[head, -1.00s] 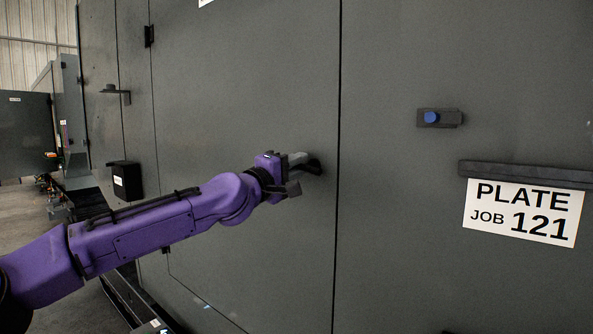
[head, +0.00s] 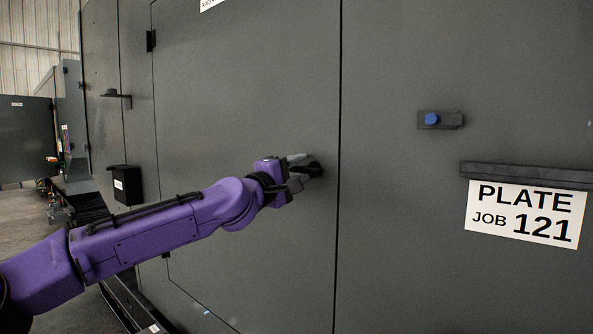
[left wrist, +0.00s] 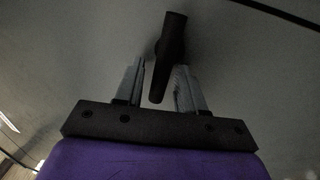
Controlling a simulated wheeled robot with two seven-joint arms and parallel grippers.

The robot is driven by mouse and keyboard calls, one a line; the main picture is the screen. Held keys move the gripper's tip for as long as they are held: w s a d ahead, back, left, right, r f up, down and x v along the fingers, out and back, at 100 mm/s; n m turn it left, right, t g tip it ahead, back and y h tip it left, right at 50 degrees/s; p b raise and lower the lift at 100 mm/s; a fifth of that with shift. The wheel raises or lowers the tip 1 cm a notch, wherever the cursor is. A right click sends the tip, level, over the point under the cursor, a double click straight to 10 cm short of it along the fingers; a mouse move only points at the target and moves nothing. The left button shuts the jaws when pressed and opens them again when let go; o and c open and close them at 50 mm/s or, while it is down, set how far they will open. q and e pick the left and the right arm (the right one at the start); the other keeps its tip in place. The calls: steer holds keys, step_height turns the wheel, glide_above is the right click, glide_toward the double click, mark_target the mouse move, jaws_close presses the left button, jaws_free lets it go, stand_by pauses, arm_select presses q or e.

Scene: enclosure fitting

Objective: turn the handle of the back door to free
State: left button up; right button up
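The back door (head: 240,90) is a large dark grey panel. Its black handle (head: 315,170) sits near the door's right edge, partly hidden by my left gripper. My left gripper (head: 298,170), on the purple arm, is at the handle. In the left wrist view the handle (left wrist: 171,45) runs slightly tilted, with its lower end between the two grey fingers (left wrist: 158,85). The fingers are apart, one on each side of the handle, with a gap visible on both sides. My right gripper is in neither view.
Right of the door seam, a dark latch with a blue button (head: 432,119) and a ledge (head: 520,175) above a "PLATE JOB 121" sign (head: 525,213) stick out. A black box (head: 126,184) and a small shelf (head: 116,95) are at the left.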

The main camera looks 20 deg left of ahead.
arm_select(q)
steer(key=shift+s, duration=0.1)
steer(key=b+v, duration=0.1)
steer(key=v, duration=0.9)
steer(key=shift+b, duration=0.3)
steer(key=shift+s+a+f, duration=0.1)
steer(key=shift+a, duration=0.05)
step_height(320, 180, down, 29)
steer(key=w+d+n+g+y, duration=0.1)
steer(key=w+d+g+y, duration=0.1)
steer(key=d+g+y, duration=0.3)
steer(key=s+a+f+m+g+y, duration=0.1)
steer(key=s+f, duration=0.2)
steer(key=f, duration=0.4)
steer(key=s+a+f+g+y, duration=0.1)
steer(key=s+a+f+y, duration=0.1)
steer(key=f, duration=0.5)
steer(key=s+a+f+m+g+y, duration=0.1)
steer(key=s+a+f+m+g, duration=0.25)
steer(key=s+f, duration=1.25)
steer(key=s+a+f+m+g, duration=0.2)
steer(key=s+f, duration=0.3)
steer(key=s, duration=0.4)
steer(key=s+a+f+m+g+y, duration=0.1)
steer(key=s+f+m+g, duration=0.1)
steer(key=s+f, duration=0.3)
steer(key=s+g, duration=0.1)
steer(key=s, duration=0.3)
steer(key=shift+s+a, duration=0.3)
steer(key=shift+a, duration=0.1)
